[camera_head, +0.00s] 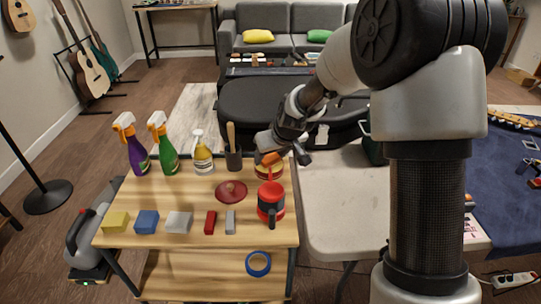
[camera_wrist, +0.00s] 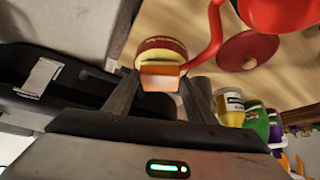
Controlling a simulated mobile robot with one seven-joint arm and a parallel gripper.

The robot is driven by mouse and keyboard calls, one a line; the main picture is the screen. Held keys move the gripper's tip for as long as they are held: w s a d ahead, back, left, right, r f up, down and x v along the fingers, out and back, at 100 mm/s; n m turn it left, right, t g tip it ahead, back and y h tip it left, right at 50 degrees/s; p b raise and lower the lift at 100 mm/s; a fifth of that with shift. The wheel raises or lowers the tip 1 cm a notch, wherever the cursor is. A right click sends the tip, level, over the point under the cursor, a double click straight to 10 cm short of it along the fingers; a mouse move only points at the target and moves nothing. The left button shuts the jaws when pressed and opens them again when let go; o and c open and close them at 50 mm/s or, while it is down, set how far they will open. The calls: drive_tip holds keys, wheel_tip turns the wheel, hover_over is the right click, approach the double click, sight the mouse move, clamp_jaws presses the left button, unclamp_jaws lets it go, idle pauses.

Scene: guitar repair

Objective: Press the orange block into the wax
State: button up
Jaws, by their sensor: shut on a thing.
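My gripper (camera_head: 283,150) is over the right rear of the wooden table and is shut on the orange block (camera_head: 271,158). In the wrist view the block (camera_wrist: 160,80) lies between the fingers of my gripper (camera_wrist: 161,86). The wax tin (camera_head: 269,175), round with a red and cream side, stands on the table under the block. Its yellow wax (camera_wrist: 161,56) shows beyond the block in the wrist view. The block overlaps the tin in both views; I cannot tell whether it touches the wax. The red lid (camera_head: 231,191) lies left of the tin.
A red mug-like container (camera_head: 271,200) stands just in front of the tin. A dark holder with a wooden handle (camera_head: 233,158) and several bottles (camera_head: 168,150) line the back left. Several coloured blocks (camera_head: 147,221) lie along the front. A white table (camera_head: 345,200) adjoins on the right.

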sight(271, 159)
drive_tip(key=shift+r+p, duration=1.85)
drive_tip(key=shift+r, duration=1.5)
drive_tip(key=s+d+r+m+h, duration=0.25)
drive_tip(key=s+d+m, duration=0.25)
drive_tip(key=s+d, duration=0.85)
drive_tip(key=shift+t, duration=0.4)
drive_tip(key=r+p, duration=0.5)
drive_tip(key=p, duration=0.2)
drive_tip(key=w+a+r+p, duration=0.1)
drive_tip(key=r+p, duration=0.4)
drive_tip(key=p, duration=0.2)
drive_tip(key=r+p, duration=0.6)
drive_tip(key=shift+w+a+p, duration=0.2)
drive_tip(key=shift+p, duration=0.2)
